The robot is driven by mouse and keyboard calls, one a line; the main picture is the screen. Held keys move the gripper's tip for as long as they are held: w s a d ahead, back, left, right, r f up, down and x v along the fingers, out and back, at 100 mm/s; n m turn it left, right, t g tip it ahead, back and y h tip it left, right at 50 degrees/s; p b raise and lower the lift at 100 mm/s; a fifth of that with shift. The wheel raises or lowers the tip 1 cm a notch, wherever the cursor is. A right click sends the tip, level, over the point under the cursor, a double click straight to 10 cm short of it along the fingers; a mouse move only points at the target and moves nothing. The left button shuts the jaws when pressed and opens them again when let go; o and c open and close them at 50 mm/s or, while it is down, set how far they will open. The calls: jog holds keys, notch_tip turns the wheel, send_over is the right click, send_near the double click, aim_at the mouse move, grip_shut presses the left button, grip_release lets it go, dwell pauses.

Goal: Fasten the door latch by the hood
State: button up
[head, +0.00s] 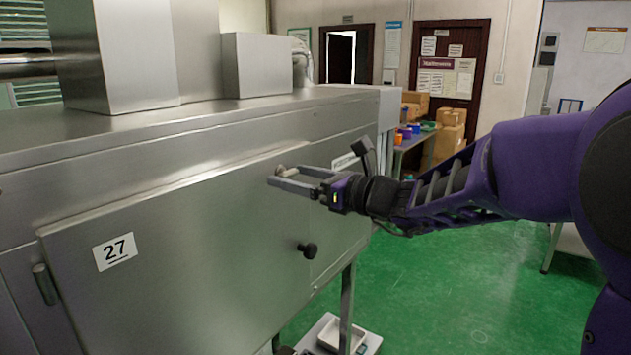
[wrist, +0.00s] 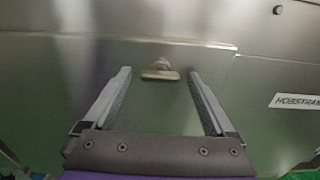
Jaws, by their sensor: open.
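The steel machine door (head: 190,240) with a "27" label is in the head view, flush with the machine front as far as I can see. A small latch (wrist: 160,72) sits near the door's upper edge in the wrist view, its wide tab lying crosswise. It also shows in the head view (head: 281,170), beside my fingertips. My gripper (head: 275,175) is open, with its fingers pointing at the machine front. In the wrist view my gripper (wrist: 160,75) has one finger on each side of the latch, with gaps between. I cannot tell whether the fingers touch the panel.
A black knob (head: 308,250) sticks out of the door's lower right. A door hinge (head: 45,284) is at the left. A label plate (wrist: 298,101) is right of my gripper. A side table with boxes (head: 415,138) stands behind. Green floor is clear at right.

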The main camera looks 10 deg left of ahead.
jog(key=v, duration=1.7)
jog(key=shift+b, duration=0.3)
jog(key=shift+s+f, duration=0.1)
